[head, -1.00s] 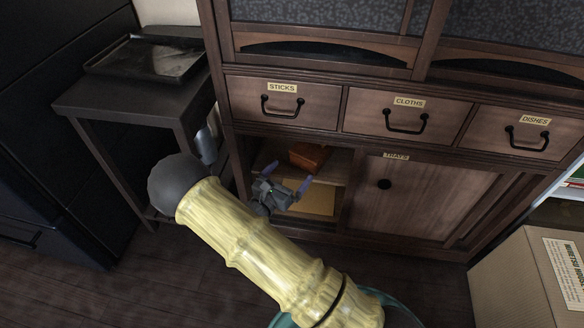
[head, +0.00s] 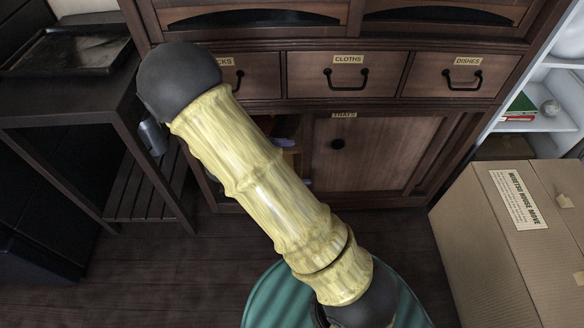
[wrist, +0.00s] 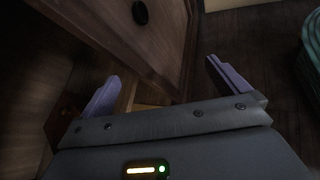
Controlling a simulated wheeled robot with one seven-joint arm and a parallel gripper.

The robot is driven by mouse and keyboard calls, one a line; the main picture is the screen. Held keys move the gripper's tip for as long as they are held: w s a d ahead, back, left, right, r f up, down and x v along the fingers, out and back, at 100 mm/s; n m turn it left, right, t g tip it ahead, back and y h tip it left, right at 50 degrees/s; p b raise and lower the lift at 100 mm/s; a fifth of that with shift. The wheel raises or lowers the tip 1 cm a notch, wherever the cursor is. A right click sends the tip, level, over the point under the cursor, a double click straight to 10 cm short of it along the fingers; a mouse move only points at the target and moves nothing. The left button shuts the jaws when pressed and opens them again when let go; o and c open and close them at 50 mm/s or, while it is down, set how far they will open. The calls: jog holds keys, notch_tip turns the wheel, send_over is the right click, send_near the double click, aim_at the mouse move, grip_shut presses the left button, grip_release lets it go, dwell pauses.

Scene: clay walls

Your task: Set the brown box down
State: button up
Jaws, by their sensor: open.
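My gripper (wrist: 164,72) is open in the wrist view, its two purple fingers apart with nothing held between them. In the head view my gripper (head: 297,163) is mostly hidden behind my yellow arm; only its purple fingertips show at the open lower compartment of the cabinet (head: 262,108). The brown box is not clearly visible now in the head view, where my arm covers most of that compartment. A dark reddish-brown patch (wrist: 64,109) left of the left finger in the wrist view may be the box; I cannot tell.
The cabinet's sliding door (head: 375,158) stands right of the opening and, in the wrist view, the door (wrist: 150,35) is close ahead of the fingers. A large cardboard box (head: 500,250) stands at right. A dark side table (head: 85,95) with a tray (head: 65,55) stands at left.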

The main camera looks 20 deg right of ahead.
jog(key=s+a+r+m+t+y, duration=0.1)
jog(key=s+a+r+m+y, duration=0.2)
jog(key=s+r+m+y, duration=0.6)
jog(key=m+y, duration=0.2)
jog(key=m, duration=0.5)
jog(key=shift+r+m+y, duration=0.3)
jog(key=shift+r+y, duration=0.1)
jog(key=shift+s, duration=0.1)
jog(key=w+p+v, duration=0.2)
jog(key=p+v, duration=0.7)
jog(key=p, duration=0.1)
jog(key=w+r+p+v, duration=0.1)
jog(key=w+p+v, duration=0.1)
jog(key=p+v, duration=0.8)
jog(key=shift+r, duration=0.2)
jog(key=shift+w, duration=0.15)
jog(key=shift+c, duration=0.2)
